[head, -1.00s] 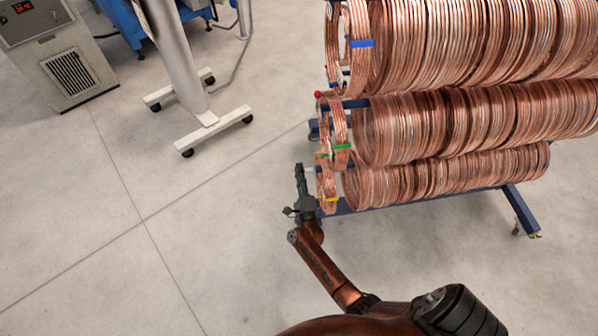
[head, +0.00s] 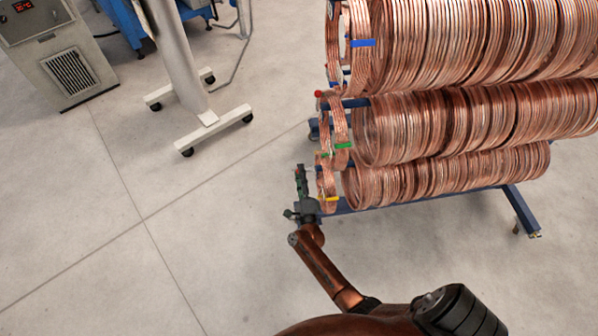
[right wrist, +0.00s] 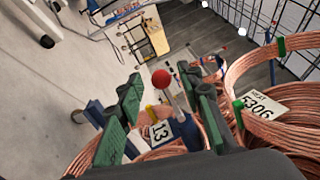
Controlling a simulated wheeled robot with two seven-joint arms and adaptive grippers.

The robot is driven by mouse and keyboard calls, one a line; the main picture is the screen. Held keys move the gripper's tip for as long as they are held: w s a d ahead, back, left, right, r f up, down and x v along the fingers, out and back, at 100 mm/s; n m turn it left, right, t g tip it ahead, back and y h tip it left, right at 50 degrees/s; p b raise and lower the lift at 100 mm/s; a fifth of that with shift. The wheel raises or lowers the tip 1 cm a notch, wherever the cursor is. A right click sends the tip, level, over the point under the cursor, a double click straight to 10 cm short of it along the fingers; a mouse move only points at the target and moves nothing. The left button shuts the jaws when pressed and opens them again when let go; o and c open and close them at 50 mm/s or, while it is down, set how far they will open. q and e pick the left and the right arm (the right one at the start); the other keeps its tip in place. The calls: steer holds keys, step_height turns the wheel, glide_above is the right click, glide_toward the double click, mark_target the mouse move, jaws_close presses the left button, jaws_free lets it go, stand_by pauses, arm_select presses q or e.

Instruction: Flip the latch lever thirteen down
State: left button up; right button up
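In the right wrist view a lever with a red ball knob (right wrist: 161,79) stands up from a blue bar end, between my right gripper's fingers (right wrist: 160,95). A white tag reading 13 (right wrist: 161,131) is just below it. The green-padded fingers are apart, with a visible gap around the knob; no contact shows. In the head view my right gripper (head: 302,180) is at the left end of the rack's lowest tier, beside a copper coil with a yellow band (head: 331,198). A red knob (head: 318,93) also shows at the middle tier; I cannot tell if it is the same one. My left gripper is out of view.
Copper coils (head: 450,120) fill the rack's tiers to the right of the gripper. The rack's blue foot (head: 522,210) reaches the floor at right. A white wheeled stand (head: 205,125) and a grey cabinet (head: 68,75) stand at upper left. The floor (head: 150,240) left of the gripper is clear.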

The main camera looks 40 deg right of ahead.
steer(key=v, duration=1)
steer(key=shift+s+a, duration=0.25)
steer(key=shift+s, duration=0.1)
